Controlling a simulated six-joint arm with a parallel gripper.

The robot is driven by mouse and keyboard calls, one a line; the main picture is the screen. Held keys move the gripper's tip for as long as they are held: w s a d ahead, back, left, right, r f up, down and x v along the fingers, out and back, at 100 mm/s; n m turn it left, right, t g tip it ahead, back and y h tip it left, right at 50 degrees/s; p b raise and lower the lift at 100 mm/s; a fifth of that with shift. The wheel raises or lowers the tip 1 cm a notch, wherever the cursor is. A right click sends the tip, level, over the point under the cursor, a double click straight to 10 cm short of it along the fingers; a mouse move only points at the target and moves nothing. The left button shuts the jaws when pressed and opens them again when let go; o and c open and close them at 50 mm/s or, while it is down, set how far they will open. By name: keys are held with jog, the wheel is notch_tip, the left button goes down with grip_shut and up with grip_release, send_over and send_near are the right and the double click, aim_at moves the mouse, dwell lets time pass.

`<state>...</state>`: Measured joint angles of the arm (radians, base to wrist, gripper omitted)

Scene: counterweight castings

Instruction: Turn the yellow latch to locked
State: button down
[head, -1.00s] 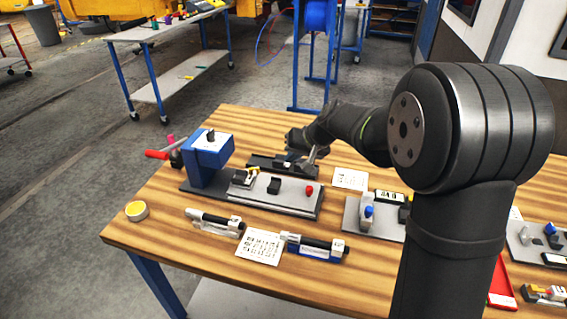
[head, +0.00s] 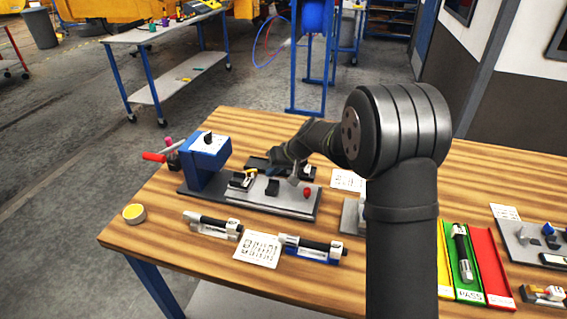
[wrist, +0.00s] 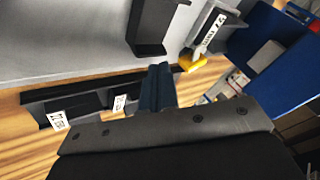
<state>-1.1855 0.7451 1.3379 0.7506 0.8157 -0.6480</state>
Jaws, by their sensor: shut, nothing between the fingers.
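The yellow latch (head: 252,171) is a small yellow piece at the back of the fixture, close to the blue tower's foot. In the wrist view the yellow latch (wrist: 193,63) shows at the end of a dark part with a white printed label (wrist: 210,30). My gripper (head: 271,168) is just right of the latch in the head view. In the wrist view my gripper (wrist: 157,72) has its dark fingers together with nothing between them. The fingertips are close beside the latch's left side. I cannot tell whether they touch it.
The blue tower (head: 208,157) with a red-handled lever (head: 155,157) stands left of the latch. A black block (head: 272,188) and a red knob (head: 307,192) are on the grey plate (head: 240,196). A dark tray-like part (wrist: 85,100) lies behind. Wood in front is partly clear.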

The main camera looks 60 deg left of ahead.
aim_at(253, 176)
jog(key=shift+s+a+r, duration=0.1)
jog(key=shift+s+a, duration=0.15)
jog(key=shift+s, duration=0.55)
jog(key=shift+s+a+r, duration=0.1)
jog(key=shift+s+a, duration=0.1)
jog(key=shift+s, duration=0.55)
jog(key=shift+s+m+t, duration=0.5)
jog(key=shift+s+m, duration=0.2)
jog(key=shift+m, duration=0.1)
jog(key=shift+s+m+t+y, duration=0.25)
jog(key=shift+m+t+y, duration=0.3)
jog(key=shift+m, duration=0.45)
jog(key=shift+s+m+t, duration=0.25)
jog(key=shift+m, duration=0.05)
